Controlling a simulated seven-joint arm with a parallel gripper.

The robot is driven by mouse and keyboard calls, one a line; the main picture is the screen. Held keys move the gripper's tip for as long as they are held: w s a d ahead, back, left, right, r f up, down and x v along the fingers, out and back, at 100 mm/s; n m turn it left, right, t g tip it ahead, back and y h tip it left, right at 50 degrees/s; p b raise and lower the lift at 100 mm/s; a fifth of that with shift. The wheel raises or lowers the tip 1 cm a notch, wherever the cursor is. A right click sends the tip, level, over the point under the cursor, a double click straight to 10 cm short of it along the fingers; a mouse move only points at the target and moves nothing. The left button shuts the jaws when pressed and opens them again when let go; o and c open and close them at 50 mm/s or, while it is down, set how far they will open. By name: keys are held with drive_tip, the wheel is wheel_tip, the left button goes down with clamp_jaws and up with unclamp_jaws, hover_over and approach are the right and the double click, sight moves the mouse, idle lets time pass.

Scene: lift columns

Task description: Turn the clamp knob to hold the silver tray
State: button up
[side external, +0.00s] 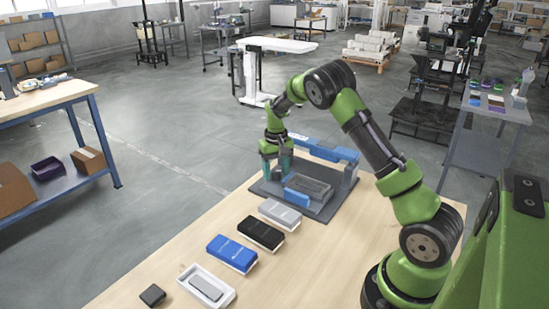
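A fixture with a dark grey base plate (325,212) stands at the far end of the wooden table. A grey tray (311,186) lies in it behind a short blue block (297,198). A blue bar (328,149) runs along the fixture's back on a grey support. My gripper (279,173) points down at the fixture's left end, left of the tray. Its teal fingers are too small to show whether they are apart or closed on something. I cannot make out the clamp knob; it may be hidden by the gripper.
A silver-grey case (280,212), a black case (261,231) and a blue case (231,252) lie in a row on the table. A white tray (193,279) with a grey piece and a small dark block (152,295) lie nearer.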

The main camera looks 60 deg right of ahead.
drive_tip(key=shift+r, duration=0.1)
drive_tip(key=shift+r, duration=3.4)
